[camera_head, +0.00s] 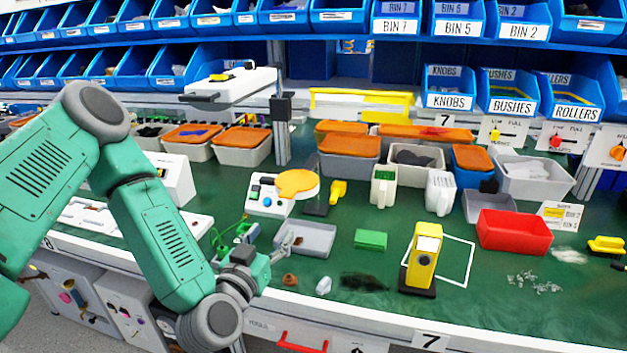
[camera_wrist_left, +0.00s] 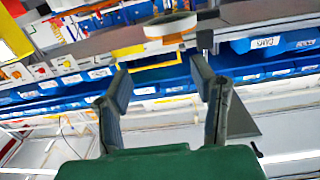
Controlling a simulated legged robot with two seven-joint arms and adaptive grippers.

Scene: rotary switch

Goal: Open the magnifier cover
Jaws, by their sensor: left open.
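A round orange-yellow disc (camera_head: 297,184) lies flat over a white box with coloured buttons (camera_head: 268,200) on the green bench. It looks like a magnifier cover, but I cannot tell for sure. A white, flat-headed unit (camera_head: 232,84) is held above the bench by a dark post (camera_head: 282,130). A pale round disc (camera_wrist_left: 170,25) shows at the top of the left wrist view; I cannot tell which part it is. My left gripper (camera_head: 287,246) is low by the grey tray, in front of the orange disc and apart from it. Its fingers (camera_wrist_left: 162,88) are open and empty.
A grey tray (camera_head: 318,240) is beside the left gripper. A yellow upright device (camera_head: 425,250), a green block (camera_head: 370,239) and a red bin (camera_head: 515,232) stand to the right. Lidded boxes (camera_head: 243,146) and blue bins (camera_head: 450,100) line the back.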

